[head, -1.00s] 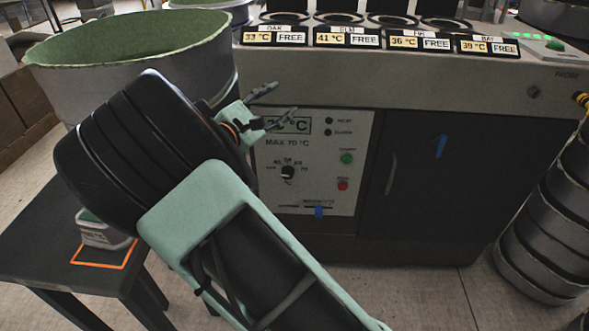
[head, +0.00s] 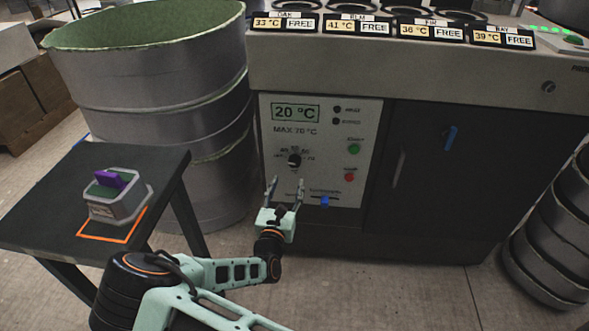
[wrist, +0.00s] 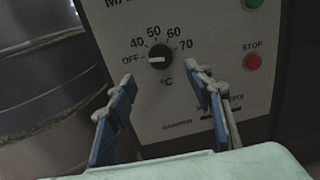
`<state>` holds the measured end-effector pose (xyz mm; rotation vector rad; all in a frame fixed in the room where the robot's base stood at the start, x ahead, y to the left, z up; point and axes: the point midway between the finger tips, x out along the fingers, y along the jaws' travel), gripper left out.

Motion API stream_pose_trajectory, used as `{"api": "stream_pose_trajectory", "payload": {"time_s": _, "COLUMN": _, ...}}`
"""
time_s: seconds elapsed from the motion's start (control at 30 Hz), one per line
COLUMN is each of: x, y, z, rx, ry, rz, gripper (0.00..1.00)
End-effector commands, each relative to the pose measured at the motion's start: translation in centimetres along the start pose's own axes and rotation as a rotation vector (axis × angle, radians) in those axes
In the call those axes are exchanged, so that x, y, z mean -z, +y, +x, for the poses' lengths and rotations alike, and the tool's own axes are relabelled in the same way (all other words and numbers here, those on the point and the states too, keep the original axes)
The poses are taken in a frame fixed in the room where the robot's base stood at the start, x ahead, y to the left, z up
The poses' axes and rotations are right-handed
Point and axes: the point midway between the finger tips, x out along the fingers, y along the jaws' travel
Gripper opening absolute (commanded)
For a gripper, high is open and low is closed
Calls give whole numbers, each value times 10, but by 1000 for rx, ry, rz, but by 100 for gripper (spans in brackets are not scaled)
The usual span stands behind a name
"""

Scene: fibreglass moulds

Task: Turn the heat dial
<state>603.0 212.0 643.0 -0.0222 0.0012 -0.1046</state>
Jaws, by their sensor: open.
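The heat dial (head: 294,160) is a small black round knob on the light control panel (head: 273,128). In the wrist view the dial (wrist: 160,56) has a scale of OFF, 40, 50, 60 and 70 °C, and its white mark points left to OFF. The display (head: 295,113) above reads 20 °C, with "MAX 70 °C" under it. My gripper (head: 285,185) is open and empty, just below the dial in the head view. In the wrist view its two blue-padded fingers (wrist: 164,92) stand either side of and below the dial, apart from it.
A green start button (head: 355,149), a red stop button (head: 349,177) and a blue slider (head: 325,201) sit right of the dial. A dark door (head: 430,185) is further right. A grey drum (head: 165,130) and a black table (head: 60,225) with a small mould (head: 118,197) stand left.

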Motion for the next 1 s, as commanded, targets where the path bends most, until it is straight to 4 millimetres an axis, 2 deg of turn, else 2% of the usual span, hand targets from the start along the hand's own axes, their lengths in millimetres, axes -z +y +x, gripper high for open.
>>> {"api": "stream_pose_trajectory", "payload": {"time_s": 0.2, "x": 3, "y": -1, "z": 44, "rx": 3, "ry": -1, "rz": 1, "gripper": 47}}
{"api": "stream_pose_trajectory", "payload": {"time_s": 0.43, "x": 2, "y": 0, "z": 77, "rx": 2, "ry": 0, "rz": 1, "gripper": 47}}
{"api": "stream_pose_trajectory", "payload": {"time_s": 0.6, "x": 0, "y": -1, "z": 86, "rx": 2, "ry": 0, "rz": 1, "gripper": 47}}
{"api": "stream_pose_trajectory", "payload": {"time_s": 0.87, "x": 0, "y": -1, "z": 87, "rx": 2, "ry": 0, "rz": 1, "gripper": 47}}
{"api": "stream_pose_trajectory", "payload": {"time_s": 1.0, "x": 0, "y": -1, "z": 87, "rx": 2, "ry": 0, "rz": 1, "gripper": 32}}
